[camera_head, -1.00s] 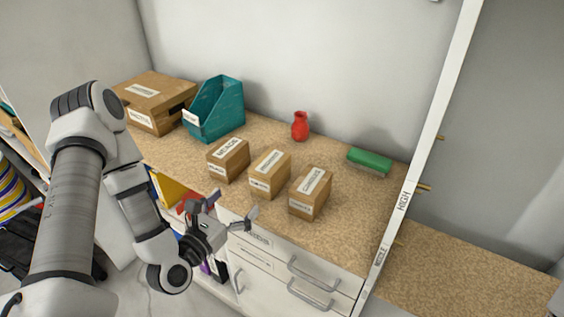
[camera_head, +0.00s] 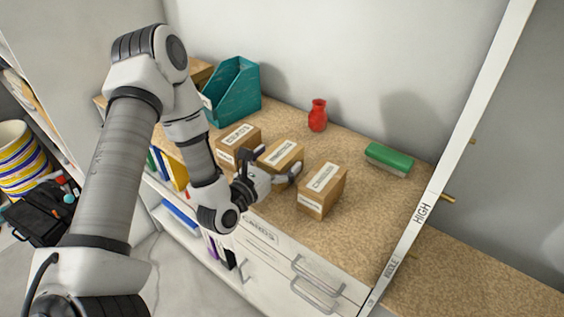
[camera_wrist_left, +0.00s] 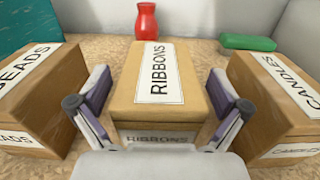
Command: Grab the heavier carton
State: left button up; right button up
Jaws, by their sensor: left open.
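Three small brown cartons stand in a row on the speckled shelf top. The left carton (camera_head: 240,138) reads BEADS in the left wrist view (camera_wrist_left: 30,100). The middle carton (camera_head: 283,153) reads RIBBONS in the left wrist view (camera_wrist_left: 157,82). The right carton (camera_head: 321,189) reads CANDLES in the left wrist view (camera_wrist_left: 275,100). My left gripper (camera_head: 270,167) is open, with its fingers on either side of the RIBBONS carton; it also shows in the left wrist view (camera_wrist_left: 158,105). I cannot tell whether the fingers touch it. My right gripper is out of view.
A teal file holder (camera_head: 236,95) stands at the back left, partly hiding a larger box. A red vase (camera_head: 318,115) and a green block (camera_head: 388,159) are behind the cartons. A white upright post (camera_head: 430,190) bounds the right side. Drawers with handles (camera_head: 315,283) are below.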

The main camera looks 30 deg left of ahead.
pick_arm(q)
jog(key=shift+s, duration=0.15)
jog(key=shift+c, duration=1.1)
jog(key=c, duration=1.6)
jog(key=shift+c, duration=0.2)
jog(key=shift+r, duration=0.15)
